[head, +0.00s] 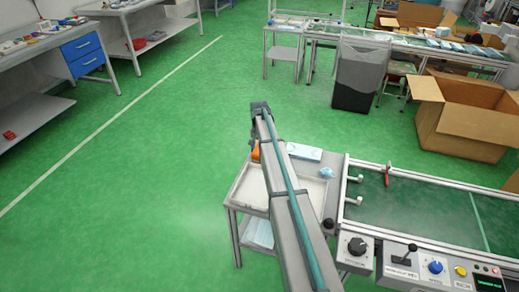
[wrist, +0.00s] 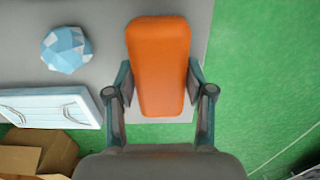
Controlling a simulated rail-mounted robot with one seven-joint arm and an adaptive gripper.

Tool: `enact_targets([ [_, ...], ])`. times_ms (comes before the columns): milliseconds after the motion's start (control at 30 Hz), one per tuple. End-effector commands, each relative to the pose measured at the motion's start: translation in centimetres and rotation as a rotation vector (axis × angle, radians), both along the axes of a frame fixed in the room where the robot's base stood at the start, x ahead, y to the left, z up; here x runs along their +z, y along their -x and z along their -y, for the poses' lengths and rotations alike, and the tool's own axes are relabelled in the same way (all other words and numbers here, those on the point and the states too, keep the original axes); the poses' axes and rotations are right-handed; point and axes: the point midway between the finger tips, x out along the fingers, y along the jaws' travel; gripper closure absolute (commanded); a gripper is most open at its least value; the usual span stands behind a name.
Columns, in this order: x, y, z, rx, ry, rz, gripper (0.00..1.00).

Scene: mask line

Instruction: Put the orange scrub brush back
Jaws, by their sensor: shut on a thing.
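The orange scrub brush (wrist: 160,55) is a long block with rounded corners. My gripper (wrist: 160,78) is shut on its sides, with one finger at each long side near its lower half in the wrist view. In the head view a bit of the brush (head: 256,154) shows left of my arm, at the far edge of the small white table (head: 243,190). My arm hides most of the brush and the fingers there. I cannot tell whether the brush touches the surface below it.
A crumpled blue-white ball (wrist: 67,49) and a pale blue-white pack (wrist: 50,106) lie left of the brush in the wrist view. A green conveyor (head: 430,205) with a control panel stands right of the small table. Open green floor (head: 150,190) lies left.

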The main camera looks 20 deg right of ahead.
Motion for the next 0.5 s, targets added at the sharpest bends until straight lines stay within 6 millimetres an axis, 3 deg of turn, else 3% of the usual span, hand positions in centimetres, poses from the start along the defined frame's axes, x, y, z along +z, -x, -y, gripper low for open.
enact_targets([
  [33,-0.03,0.0,0.0,0.0,0.0,0.0,0.42],
  [167,-0.02,0.0,0.0,0.0,0.0,0.0,0.22],
  [500,0.16,0.0,0.0,0.0,0.0,0.0,0.22],
])
